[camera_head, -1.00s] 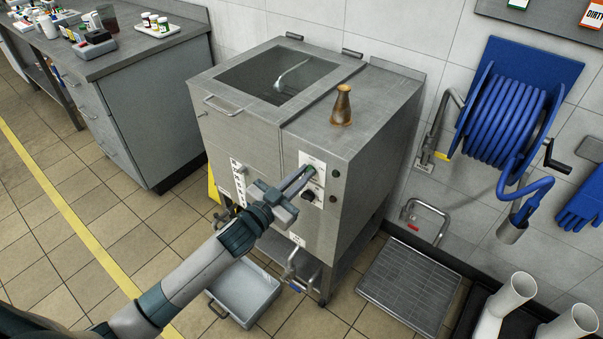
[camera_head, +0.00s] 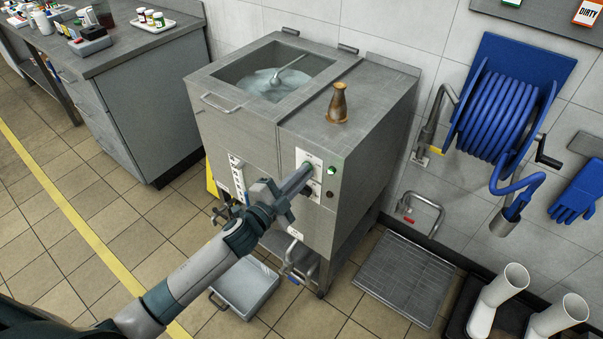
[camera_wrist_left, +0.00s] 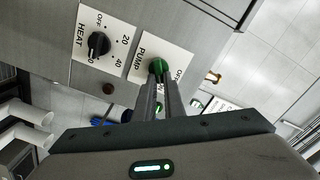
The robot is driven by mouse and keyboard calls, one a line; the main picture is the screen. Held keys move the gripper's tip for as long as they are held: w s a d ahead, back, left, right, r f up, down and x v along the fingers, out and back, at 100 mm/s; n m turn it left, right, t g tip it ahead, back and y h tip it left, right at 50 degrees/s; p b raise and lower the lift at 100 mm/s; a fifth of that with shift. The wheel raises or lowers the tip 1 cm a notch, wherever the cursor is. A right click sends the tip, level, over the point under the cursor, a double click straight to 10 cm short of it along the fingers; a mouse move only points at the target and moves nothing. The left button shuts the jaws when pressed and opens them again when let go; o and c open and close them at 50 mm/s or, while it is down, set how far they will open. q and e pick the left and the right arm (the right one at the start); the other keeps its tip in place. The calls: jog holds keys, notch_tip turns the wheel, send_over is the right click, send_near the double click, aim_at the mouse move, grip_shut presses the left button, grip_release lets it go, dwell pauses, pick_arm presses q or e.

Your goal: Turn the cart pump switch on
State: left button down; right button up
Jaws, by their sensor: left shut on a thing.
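In the head view the left gripper (camera_head: 304,172) reaches the front panel of the steel cart (camera_head: 350,145) and hides the knob. A round lamp (camera_head: 332,170) beside the panel glows green. My right gripper is out of view.
A black HEAT knob (camera_wrist_left: 98,44) sits beside the pump plate. A grey tray (camera_head: 243,290) lies on the floor below. A blue hose reel (camera_head: 505,115) hangs on the wall to the right.

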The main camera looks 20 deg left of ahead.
pick_arm(q)
jog(key=shift+m, duration=0.3)
jog(key=c, duration=1.8)
grip_release()
jog(key=shift+c, duration=0.2)
jog(key=shift+s, duration=0.15)
